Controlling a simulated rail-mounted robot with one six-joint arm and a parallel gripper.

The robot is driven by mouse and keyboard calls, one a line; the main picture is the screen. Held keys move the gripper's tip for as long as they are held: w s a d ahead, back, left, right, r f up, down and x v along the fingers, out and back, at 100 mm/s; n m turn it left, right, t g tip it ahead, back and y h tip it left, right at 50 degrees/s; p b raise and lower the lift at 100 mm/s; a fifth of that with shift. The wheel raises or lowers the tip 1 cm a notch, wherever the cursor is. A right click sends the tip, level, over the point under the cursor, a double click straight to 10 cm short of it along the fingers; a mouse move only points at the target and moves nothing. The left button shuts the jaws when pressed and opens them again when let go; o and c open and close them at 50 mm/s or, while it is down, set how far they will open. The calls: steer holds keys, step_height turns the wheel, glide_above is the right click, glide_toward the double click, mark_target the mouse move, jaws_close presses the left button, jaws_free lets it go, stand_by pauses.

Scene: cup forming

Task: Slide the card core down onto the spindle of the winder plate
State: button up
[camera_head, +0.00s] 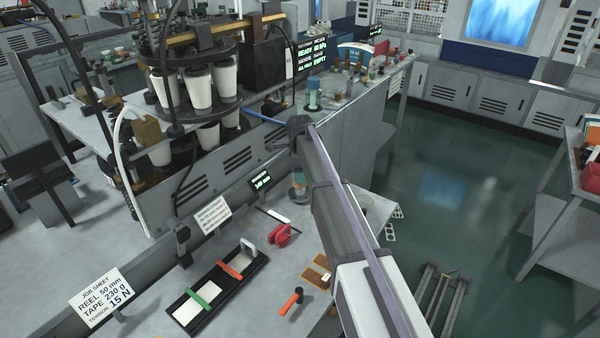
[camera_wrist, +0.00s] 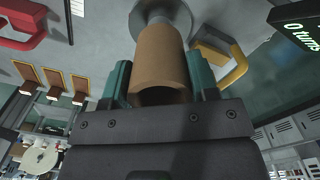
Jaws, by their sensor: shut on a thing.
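The card core (camera_wrist: 160,62) is a brown tube held between the two teal fingers of my gripper (camera_wrist: 160,85) in the wrist view. Its near end is open toward the camera. A round grey plate (camera_wrist: 158,8), apparently the winder plate, lies behind its far end.
A red tool (camera_head: 281,235), a black tray (camera_head: 230,284) with green and orange bars, and an orange-handled tool (camera_head: 292,299) lie on the bench. A small display (camera_head: 261,181) stands close to my gripper. In the wrist view a yellow-and-grey piece (camera_wrist: 225,60) lies right of the core.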

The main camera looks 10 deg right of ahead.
steer(key=shift+f+b, duration=1.85)
stand_by(0.5)
steer(key=o, duration=1.3)
steer(key=shift+r, duration=0.1)
step_height(320, 180, up, 8)
steer(key=p, duration=0.8)
